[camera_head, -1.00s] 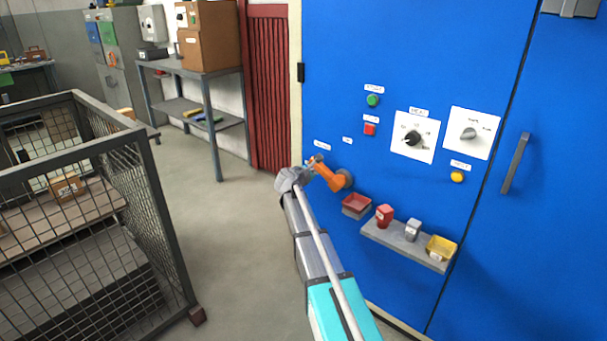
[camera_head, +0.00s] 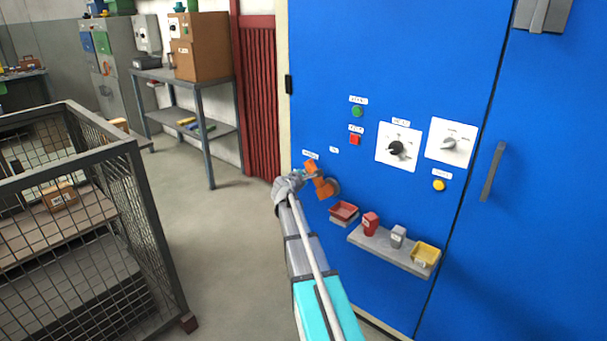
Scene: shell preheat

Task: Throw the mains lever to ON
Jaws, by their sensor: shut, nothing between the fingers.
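The orange mains lever (camera_head: 322,184) is on the blue cabinet front. Its round grey pivot shows at its lower right, and the lever points up and left from it. Two small white labels sit above it, too small to read. My gripper (camera_head: 310,177) is shut, with nothing held, at the lever's left side. Its fingertips are close against the lever; whether they touch cannot be told. The gripper and wrist hide a little of the area left of the lever.
A red tray (camera_head: 343,211) and a grey shelf (camera_head: 375,244) with small blocks and a yellow bin (camera_head: 425,254) project from the cabinet below right. Knobs and buttons are above. A mesh cage (camera_head: 155,215) stands left, with clear floor between.

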